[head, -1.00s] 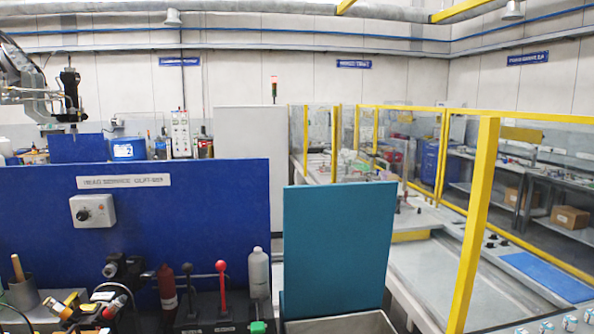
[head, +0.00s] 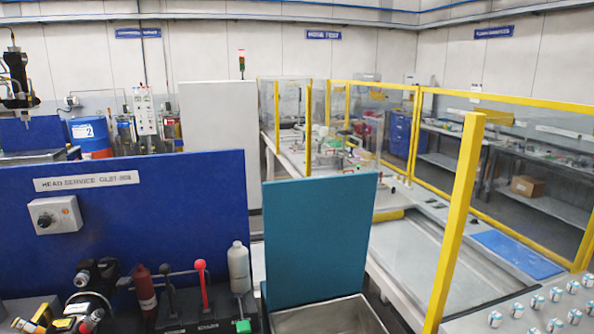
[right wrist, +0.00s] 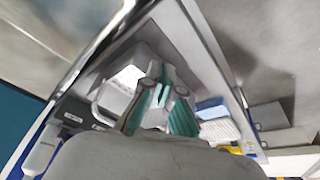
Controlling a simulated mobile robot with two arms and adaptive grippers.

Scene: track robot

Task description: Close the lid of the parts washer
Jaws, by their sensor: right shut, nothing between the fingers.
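The parts washer's teal lid (head: 318,238) stands upright and open in the head view, at the back of the grey metal basin (head: 325,318). Only the top of the basin shows, cut off by the bottom edge. In the right wrist view a teal surface at the left edge, likely the lid (right wrist: 14,125), shows only in part. My right gripper (right wrist: 158,92) is shut and empty in that view, with green pads on its fingers; it is not in the head view. I cannot tell its exact distance from the lid. My left gripper is in neither view.
Left of the lid stand a white bottle (head: 239,268), a red-knobbed lever (head: 202,280) and a blue panel (head: 150,215). A yellow post (head: 455,220) of a clear-panelled fence rises on the right. Several small cans (head: 535,302) stand at the lower right.

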